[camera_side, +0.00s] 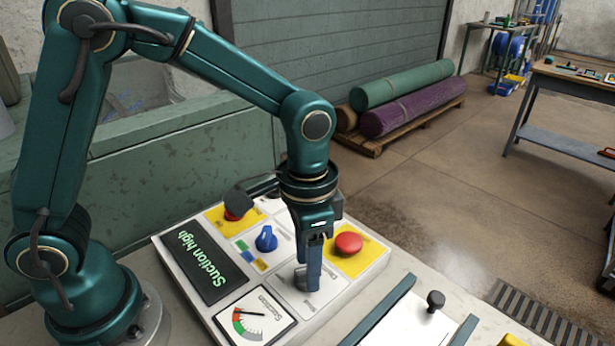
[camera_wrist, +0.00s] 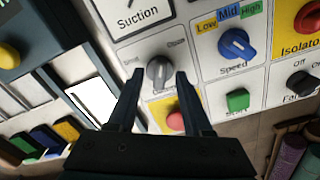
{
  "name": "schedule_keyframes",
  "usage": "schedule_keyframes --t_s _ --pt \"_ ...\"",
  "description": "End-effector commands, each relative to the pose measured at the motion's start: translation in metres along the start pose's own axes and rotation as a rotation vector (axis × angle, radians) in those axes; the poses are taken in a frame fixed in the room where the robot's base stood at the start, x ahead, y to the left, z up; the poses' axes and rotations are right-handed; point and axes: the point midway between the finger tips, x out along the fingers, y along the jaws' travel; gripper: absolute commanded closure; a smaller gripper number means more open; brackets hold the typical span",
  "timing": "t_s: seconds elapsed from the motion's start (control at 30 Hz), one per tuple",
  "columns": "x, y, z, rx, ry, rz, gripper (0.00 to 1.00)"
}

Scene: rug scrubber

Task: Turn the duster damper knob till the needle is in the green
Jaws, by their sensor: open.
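A grey damper knob (camera_wrist: 159,72) shows in the wrist view below the Suction gauge, with small blurred labels on both sides. My gripper (camera_wrist: 157,82) is open, with one finger on each side of the knob; I cannot tell whether they touch it. In the wrist view only the gauge's lower edge (camera_wrist: 130,17) shows. A dark display (camera_side: 203,262) reads "Suction high".
A black fan knob (camera_wrist: 301,81) and red isolator switch (camera_wrist: 308,17) lie further off. A tray with a black knob (camera_side: 435,299) stands right of the panel.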

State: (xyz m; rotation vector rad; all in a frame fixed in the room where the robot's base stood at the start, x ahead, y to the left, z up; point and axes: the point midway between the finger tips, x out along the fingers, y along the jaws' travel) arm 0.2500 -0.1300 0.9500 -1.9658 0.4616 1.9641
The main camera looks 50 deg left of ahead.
Motion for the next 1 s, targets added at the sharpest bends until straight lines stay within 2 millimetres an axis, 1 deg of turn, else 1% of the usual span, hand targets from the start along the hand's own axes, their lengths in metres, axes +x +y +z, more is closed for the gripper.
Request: schedule_keyframes --t_s 0.2,0.23,0.27,0.3,0.33,0.37,0.73,1.0 --pt "0.0009 -0.0001 -0.0002 0.000 0.001 0.000 0.50" --pt "0.0008 -0.0001 -0.0002 0.000 0.001 0.000 0.54" --pt "0.0008 -0.0001 -0.0002 0.000 0.001 0.000 0.65" --pt "0.0007 -0.0001 -0.0002 0.000 0.001 0.000 0.81" --pt "0.0007 -0.0001 -0.0002 0.000 0.001 0.000 0.92" --pt "0.0007 -0.0001 -0.0002 0.000 0.001 0.000 1.00" --pt "0.0003 -0.0004 -0.0001 -0.036 0.001 -0.001 1.00" --pt "0.0001 -0.0003 0.0001 -0.192 -0.001 -0.001 1.00"
